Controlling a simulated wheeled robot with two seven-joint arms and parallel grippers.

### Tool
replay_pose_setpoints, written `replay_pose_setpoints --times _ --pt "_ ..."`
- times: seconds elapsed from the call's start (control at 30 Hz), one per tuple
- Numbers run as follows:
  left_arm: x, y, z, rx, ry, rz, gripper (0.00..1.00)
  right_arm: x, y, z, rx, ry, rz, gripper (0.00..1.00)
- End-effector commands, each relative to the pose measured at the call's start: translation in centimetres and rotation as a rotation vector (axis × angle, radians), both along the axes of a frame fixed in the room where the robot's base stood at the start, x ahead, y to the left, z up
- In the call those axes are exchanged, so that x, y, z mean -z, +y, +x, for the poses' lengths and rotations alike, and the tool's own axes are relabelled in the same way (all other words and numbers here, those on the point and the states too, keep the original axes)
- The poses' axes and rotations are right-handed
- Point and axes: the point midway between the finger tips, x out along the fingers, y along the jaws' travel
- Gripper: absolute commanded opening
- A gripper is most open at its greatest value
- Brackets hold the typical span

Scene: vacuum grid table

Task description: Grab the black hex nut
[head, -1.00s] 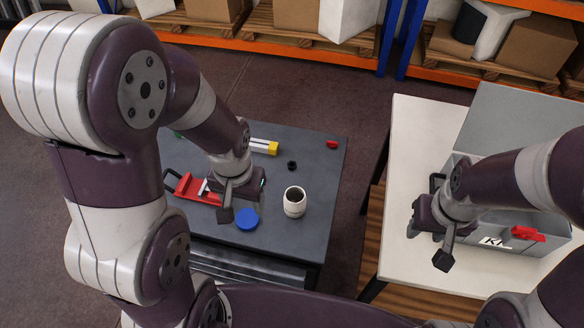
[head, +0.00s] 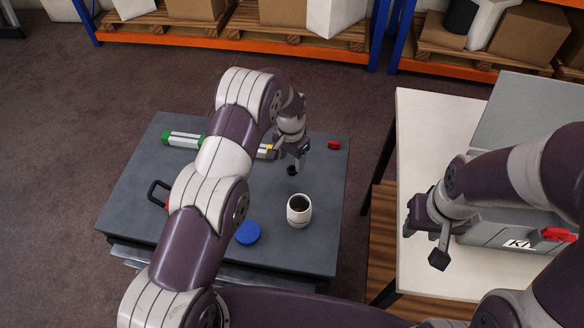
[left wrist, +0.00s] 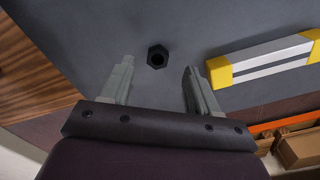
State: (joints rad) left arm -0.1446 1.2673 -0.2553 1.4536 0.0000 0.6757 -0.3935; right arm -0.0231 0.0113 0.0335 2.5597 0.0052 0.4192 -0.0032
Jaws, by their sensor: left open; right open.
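The black hex nut (head: 292,171) lies on the dark grey table. In the left wrist view the nut (left wrist: 157,56) sits just beyond and between the fingertips, with its hole facing up. My left gripper (head: 298,160) is open and empty, above the table close to the nut. Its two fingers (left wrist: 158,78) are spread wide in the left wrist view. My right gripper (head: 425,235) is open and empty over the white table, beside the grey box.
A yellow-ended bar (left wrist: 268,60) lies right of the nut. The grey box (head: 500,232) stands on the white table (head: 425,120).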

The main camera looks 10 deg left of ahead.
Motion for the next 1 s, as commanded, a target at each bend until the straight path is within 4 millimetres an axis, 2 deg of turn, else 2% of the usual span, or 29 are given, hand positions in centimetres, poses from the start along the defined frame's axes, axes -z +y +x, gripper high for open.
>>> replay_pose_setpoints --times 0.1,0.2,0.47,0.6,0.63,0.67,1.0 --pt "2.0 -0.1 0.1 0.000 0.003 0.001 0.60 -1.2 0.0 0.0 0.000 -0.001 0.000 0.43" --pt "3.6 -0.1 0.1 0.000 0.002 0.000 0.60 -1.2 0.0 0.0 0.000 -0.001 0.000 0.43" --pt "4.2 -0.1 0.2 -0.001 0.000 0.000 0.60 -1.2 0.0 0.0 0.000 0.000 0.000 0.43" --pt "4.2 -0.1 0.2 -0.001 0.000 0.000 0.15 -1.2 0.0 0.0 0.000 0.000 0.000 0.43" --pt "4.2 -0.1 0.2 -0.001 0.000 0.000 0.05 -1.2 0.0 0.0 0.000 0.000 0.000 0.43" --pt "4.2 -0.1 0.2 -0.001 0.000 0.000 0.00 -1.2 0.0 0.0 0.000 0.000 0.000 0.43" --pt "3.8 -0.1 0.2 -0.001 -0.001 0.000 0.00 -1.0 0.0 0.0 0.000 0.000 0.000 0.43"
